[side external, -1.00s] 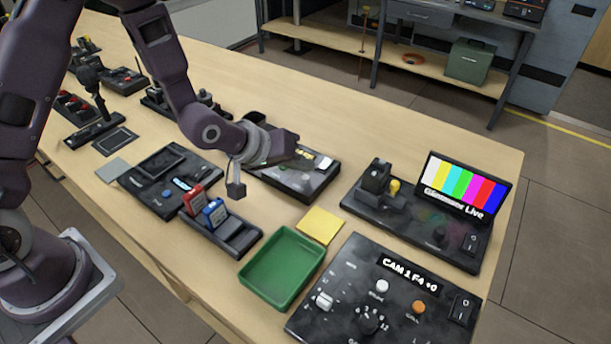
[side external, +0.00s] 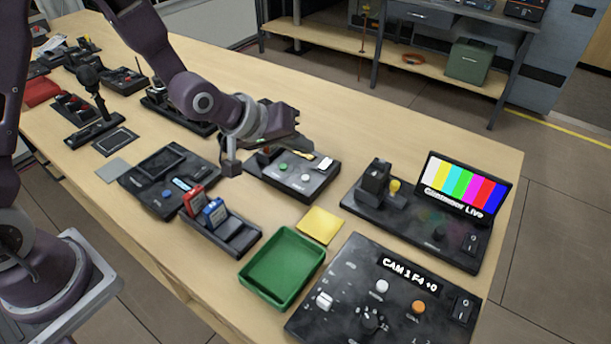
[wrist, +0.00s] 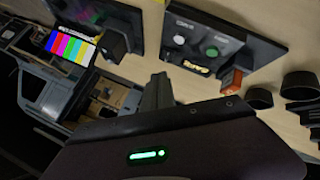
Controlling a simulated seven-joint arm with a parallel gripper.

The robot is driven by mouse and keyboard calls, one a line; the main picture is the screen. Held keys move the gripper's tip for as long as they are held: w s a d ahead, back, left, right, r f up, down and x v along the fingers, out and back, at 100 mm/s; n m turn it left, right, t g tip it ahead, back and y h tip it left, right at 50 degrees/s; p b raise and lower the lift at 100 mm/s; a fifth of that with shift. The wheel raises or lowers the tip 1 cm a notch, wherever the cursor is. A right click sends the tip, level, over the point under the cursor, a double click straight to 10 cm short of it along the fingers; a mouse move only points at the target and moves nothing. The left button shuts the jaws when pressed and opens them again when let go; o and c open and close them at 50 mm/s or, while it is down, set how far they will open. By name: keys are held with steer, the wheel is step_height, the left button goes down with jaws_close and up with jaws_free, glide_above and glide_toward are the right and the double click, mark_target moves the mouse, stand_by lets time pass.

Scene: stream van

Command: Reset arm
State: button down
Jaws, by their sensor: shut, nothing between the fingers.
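My gripper (side external: 303,143) is raised over the middle of the table, just above the back of a black box with a green and a white button (side external: 297,174). Its fingers point to the right and are together with nothing between them. In the wrist view my gripper (wrist: 158,88) shows its closed fingers at the centre, and the button box (wrist: 215,45) lies beyond them at the upper right. I cannot tell whether anything touches the box.
A green tray (side external: 283,268), a yellow pad (side external: 320,225) and a card holder with red and blue cards (side external: 222,228) stand in front. A CAM 1 control box (side external: 385,300) and a colour-bar screen (side external: 465,186) stand at right. The table's back right is clear.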

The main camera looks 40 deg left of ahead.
stand_by(0.3)
steer(key=s+a+r+m+g+y, duration=0.1)
steer(key=s+a+r+m, duration=0.15)
steer(key=s+r, duration=0.3)
steer(key=s+a+r+m+y, duration=0.1)
steer(key=s+a+r, duration=0.3)
steer(key=s+r, duration=0.15)
steer(key=s+a+r+m+g, duration=0.1)
steer(key=s, duration=0.8)
steer(key=s+a+r+m+g, duration=0.1)
steer(key=s+a+r, duration=0.1)
steer(key=s, duration=0.7)
steer(key=shift+r+y, duration=0.3)
steer(key=shift+y, duration=0.1)
